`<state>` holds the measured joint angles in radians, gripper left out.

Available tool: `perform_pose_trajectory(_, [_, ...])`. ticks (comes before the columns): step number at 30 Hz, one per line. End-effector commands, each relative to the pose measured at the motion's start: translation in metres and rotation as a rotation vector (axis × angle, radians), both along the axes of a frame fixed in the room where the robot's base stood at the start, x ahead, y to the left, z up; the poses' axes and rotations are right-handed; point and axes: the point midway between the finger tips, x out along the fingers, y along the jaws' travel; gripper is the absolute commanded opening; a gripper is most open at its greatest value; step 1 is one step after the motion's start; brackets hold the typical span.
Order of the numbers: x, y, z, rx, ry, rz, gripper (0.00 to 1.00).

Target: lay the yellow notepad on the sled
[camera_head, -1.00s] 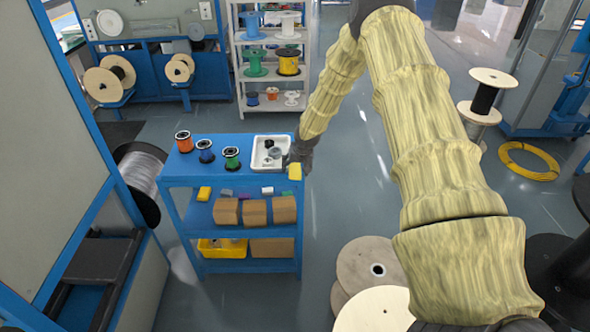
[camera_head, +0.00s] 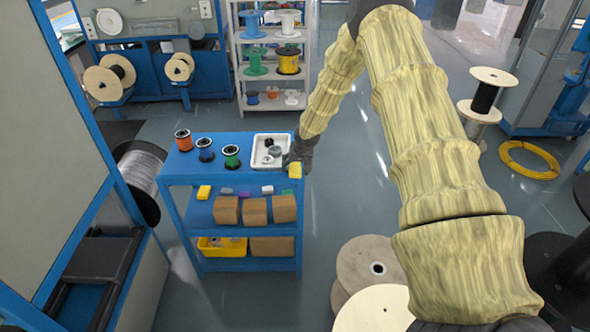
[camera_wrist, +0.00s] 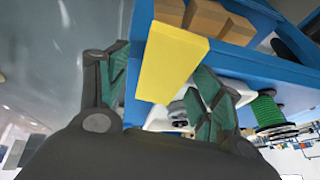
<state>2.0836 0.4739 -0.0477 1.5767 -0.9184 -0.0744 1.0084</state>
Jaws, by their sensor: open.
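The yellow notepad (camera_wrist: 170,62) is a flat slab between the two fingers of my gripper (camera_wrist: 163,70) in the wrist view. The fingers stand apart, and a gap shows beside the slab. In the head view the yellow notepad (camera_head: 295,170) is at the right front corner of the blue cart's top, just below my dark gripper (camera_head: 298,158). I cannot tell whether it rests on the cart's edge or touches a finger. I cannot make out a sled in either view.
The blue cart (camera_head: 175,179) carries several small spools and a white tray (camera_head: 285,140) with small parts. Its middle shelf holds cardboard boxes (camera_head: 255,212) and a yellow block (camera_head: 204,192); a yellow bin (camera_head: 208,250) sits below. Open floor (camera_head: 340,200) lies right of the cart.

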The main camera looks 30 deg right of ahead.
Motion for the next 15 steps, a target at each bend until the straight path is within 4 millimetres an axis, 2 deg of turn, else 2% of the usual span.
perform_pose_trajectory(4, [0.0000,0.0001,0.0001,0.000,0.000,0.000,0.64])
perform_pose_trajectory(12, [-0.0007,-0.0010,-0.0007,-0.001,0.002,-0.001,0.17])
perform_pose_trajectory(14, [-0.0016,-0.0018,-0.0010,-0.001,0.002,-0.002,0.17])
perform_pose_trajectory(15, [-0.0018,-0.0020,-0.0012,-0.001,0.002,-0.002,0.13])
